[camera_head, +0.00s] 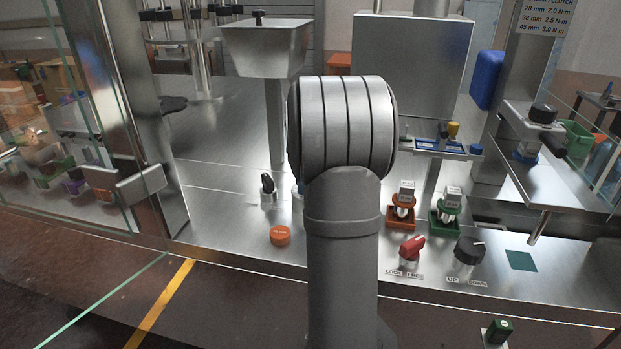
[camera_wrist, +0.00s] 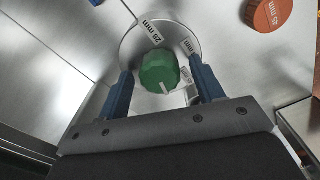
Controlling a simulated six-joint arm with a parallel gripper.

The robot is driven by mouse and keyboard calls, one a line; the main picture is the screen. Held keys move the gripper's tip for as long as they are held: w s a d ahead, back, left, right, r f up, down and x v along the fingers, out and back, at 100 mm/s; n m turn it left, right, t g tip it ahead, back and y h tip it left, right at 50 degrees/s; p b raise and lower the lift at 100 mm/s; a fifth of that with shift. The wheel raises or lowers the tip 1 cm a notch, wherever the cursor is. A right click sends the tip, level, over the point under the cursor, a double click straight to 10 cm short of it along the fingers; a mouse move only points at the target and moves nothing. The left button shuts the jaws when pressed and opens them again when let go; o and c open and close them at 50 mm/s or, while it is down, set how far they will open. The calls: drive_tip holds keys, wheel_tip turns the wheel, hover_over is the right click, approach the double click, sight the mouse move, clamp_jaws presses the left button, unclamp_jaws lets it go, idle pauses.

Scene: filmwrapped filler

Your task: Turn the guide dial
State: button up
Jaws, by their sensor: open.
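A green faceted knob with a white pointer line, apparently the guide dial (camera_wrist: 158,72), is in the middle of the wrist view. It sits on a round metal plate with a "28 mm" label (camera_wrist: 156,33) and a second, partly hidden "mm" label. The pointer line faces the lower edge of the picture. My gripper (camera_wrist: 161,66) is open, with one blue finger on each side of the knob and a visible gap on both sides. Depth between fingertips and knob is hard to tell. In the head view my arm hides the knob and most of the gripper.
An orange "45 mm" disc (camera_wrist: 270,14) lies nearby; it also shows in the head view (camera_head: 280,236). Right of my arm are a red LOCK/FREE knob (camera_head: 412,246), a black UP/DOWN knob (camera_head: 469,250), and orange (camera_head: 400,217) and green (camera_head: 445,222) holders. A hopper (camera_head: 265,50) stands behind.

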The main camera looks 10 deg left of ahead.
drive_tip(key=shift+f, duration=0.1)
drive_tip(key=c, duration=1)
drive_tip(key=shift+o, duration=0.2)
drive_tip(key=shift+m, duration=0.4)
drive_tip(key=m, duration=0.6)
drive_tip(key=shift+m, duration=0.3)
drive_tip(key=m, duration=0.3)
drive_tip(key=shift+m, duration=2.2)
